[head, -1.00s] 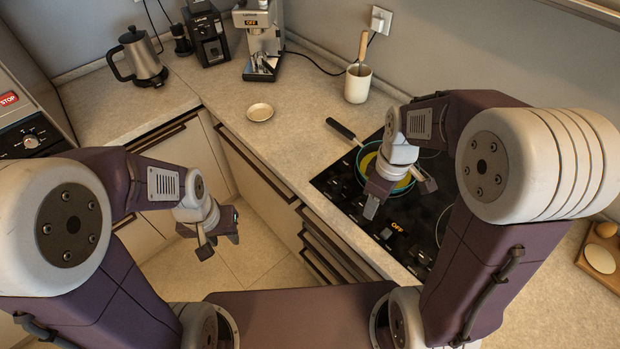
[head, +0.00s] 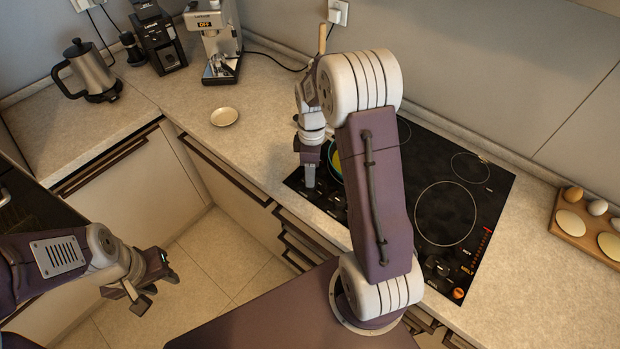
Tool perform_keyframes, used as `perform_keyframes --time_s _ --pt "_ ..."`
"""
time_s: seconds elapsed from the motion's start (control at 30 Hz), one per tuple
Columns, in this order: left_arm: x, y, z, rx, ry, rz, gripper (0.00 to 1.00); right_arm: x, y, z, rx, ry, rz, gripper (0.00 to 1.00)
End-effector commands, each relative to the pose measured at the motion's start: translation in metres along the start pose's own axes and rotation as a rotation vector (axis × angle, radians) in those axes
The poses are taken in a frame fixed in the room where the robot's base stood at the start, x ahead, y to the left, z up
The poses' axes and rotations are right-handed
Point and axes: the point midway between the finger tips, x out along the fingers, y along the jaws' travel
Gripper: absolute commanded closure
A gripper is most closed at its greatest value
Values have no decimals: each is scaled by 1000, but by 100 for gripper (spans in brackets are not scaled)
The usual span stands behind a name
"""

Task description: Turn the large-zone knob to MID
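The black hob (head: 428,175) is set in the counter, with a large ring marked on its right part. Dark knobs (head: 437,268) show near its front right edge, and others (head: 334,201) near its front left. Which knob is the large-zone one, and its setting, I cannot read. My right gripper (head: 309,182) points down over the hob's front left corner, beside the knobs there; contact is unclear, and its finger gap cannot be made out. My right arm hides the middle of the hob. My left gripper (head: 150,285) is open and empty over the floor at lower left.
A pan (head: 335,160) with yellow contents is partly hidden behind my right arm. An egg tray (head: 567,221) sits at right. A small saucer (head: 224,117), coffee machine (head: 212,40), grinder (head: 157,40) and kettle (head: 90,70) stand on the counter. Drawers lie below the hob.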

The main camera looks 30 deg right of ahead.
Motion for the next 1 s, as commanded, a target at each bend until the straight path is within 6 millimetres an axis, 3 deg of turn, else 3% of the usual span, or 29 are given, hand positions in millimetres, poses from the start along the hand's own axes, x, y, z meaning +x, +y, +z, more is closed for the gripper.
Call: perform_keyframes --time_s 0.2,0.53,0.7,0.73,1.0 --pt "-2 0 0 0 0 0 64 34 -1 0 0 -1 -2 49" --pt "-2 0 0 0 0 0 64 40 0 0 0 0 1 49" --pt "-2 0 0 0 0 0 64 40 0 0 0 0 1 96" --pt "-2 0 0 0 0 0 64 40 0 0 0 0 1 100" --pt "-3 0 0 0 0 0 64 39 0 0 22 1 0 100"
